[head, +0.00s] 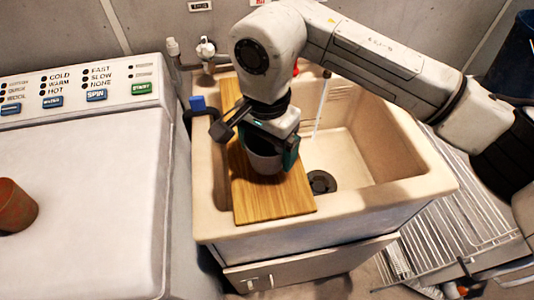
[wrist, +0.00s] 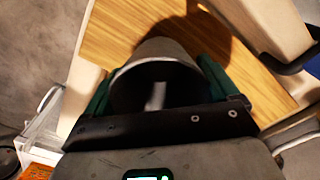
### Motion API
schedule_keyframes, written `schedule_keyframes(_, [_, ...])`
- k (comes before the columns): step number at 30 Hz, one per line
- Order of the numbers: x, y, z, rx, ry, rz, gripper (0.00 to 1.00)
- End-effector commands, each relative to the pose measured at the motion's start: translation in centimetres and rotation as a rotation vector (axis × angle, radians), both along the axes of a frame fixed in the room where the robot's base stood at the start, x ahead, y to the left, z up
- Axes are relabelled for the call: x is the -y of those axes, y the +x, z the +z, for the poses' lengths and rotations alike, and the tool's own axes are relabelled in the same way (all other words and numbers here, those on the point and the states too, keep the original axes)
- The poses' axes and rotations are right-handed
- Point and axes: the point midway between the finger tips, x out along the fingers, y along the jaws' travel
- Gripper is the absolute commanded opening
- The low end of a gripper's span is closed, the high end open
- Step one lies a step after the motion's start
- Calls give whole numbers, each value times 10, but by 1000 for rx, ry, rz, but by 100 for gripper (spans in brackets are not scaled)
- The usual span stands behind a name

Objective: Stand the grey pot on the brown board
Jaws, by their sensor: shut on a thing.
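The grey pot (head: 264,162) is between the fingers of my gripper (head: 266,148), which is shut on it. It is over the brown board (head: 275,205), which lies across the left part of the sink. The pot looks upright; I cannot tell whether its base touches the board. In the wrist view the pot (wrist: 160,52) opens toward the camera. The green fingers of my gripper (wrist: 156,86) are at either side of it. The board (wrist: 118,28) shows beyond it. My gripper hides part of the pot in the head view.
The beige sink (head: 375,135) has a dark drain (head: 321,182) right of the board. A blue-topped fitting (head: 198,103) is at its left rim. A white washer (head: 85,200) stands left, with a brown-red pot (head: 16,206) on top. A wire rack (head: 450,205) is at right.

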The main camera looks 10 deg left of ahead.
Motion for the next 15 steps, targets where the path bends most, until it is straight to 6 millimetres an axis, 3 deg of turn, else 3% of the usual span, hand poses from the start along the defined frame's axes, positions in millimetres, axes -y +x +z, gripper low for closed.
schedule_keyframes(6, [-1, 0, -28, -3, 1, 0, 59])
schedule_keyframes(15, [0, 0, -32, 0, -1, 0, 59])
